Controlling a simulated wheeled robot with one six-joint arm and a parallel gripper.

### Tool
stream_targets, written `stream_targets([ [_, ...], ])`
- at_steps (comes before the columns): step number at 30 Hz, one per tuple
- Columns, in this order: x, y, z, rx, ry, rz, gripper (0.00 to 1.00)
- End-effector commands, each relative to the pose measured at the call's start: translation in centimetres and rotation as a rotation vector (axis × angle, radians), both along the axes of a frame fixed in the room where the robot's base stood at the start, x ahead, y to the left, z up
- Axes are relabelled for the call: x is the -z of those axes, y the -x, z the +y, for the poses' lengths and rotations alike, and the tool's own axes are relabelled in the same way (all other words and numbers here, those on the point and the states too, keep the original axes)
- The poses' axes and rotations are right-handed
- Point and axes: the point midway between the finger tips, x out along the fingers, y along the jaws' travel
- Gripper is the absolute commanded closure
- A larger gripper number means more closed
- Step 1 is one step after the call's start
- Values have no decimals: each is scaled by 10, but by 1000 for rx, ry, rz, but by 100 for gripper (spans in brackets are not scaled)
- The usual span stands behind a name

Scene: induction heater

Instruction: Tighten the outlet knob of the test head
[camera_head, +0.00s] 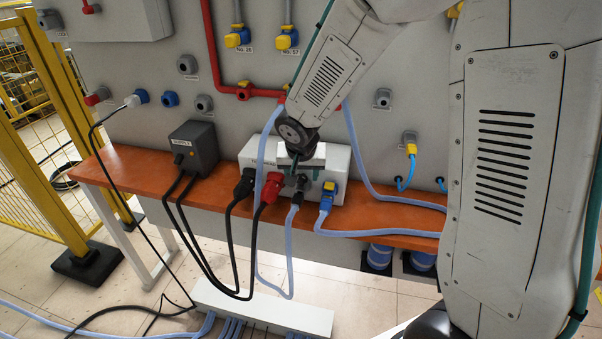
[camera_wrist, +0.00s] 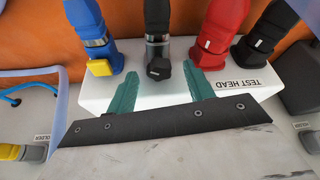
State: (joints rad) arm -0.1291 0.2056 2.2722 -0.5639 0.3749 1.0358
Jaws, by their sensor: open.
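The test head (camera_head: 338,160) is a white box on the orange shelf, with its label visible in the wrist view (camera_wrist: 232,93). Its front holds a blue connector with a yellow latch, a grey-black hose connector, a red plug and a black plug. A small black knob (camera_wrist: 159,69) sits at the grey-black connector (camera_wrist: 157,48); I take it for the outlet knob. My gripper (camera_wrist: 160,72) is open, with one teal finger either side of the knob and visible gaps between.
A dark grey supply box (camera_head: 194,147) stands left of the test head on the orange shelf (camera_head: 130,165). Blue hoses (camera_head: 390,232) and black cables (camera_head: 228,240) hang over the shelf's front. A red pipe (camera_head: 212,60) runs along the wall behind.

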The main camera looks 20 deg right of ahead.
Motion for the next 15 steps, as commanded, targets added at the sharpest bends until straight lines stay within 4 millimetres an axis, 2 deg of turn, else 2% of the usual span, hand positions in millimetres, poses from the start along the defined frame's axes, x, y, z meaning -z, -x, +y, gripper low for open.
stream_targets([
  [4, 0, 0, 0, 0, 0, 0, 48],
  [9, 0, 0, 1, -1, 0, 0, 92],
  [15, 0, 0, 1, 4, 0, 1, 92],
])
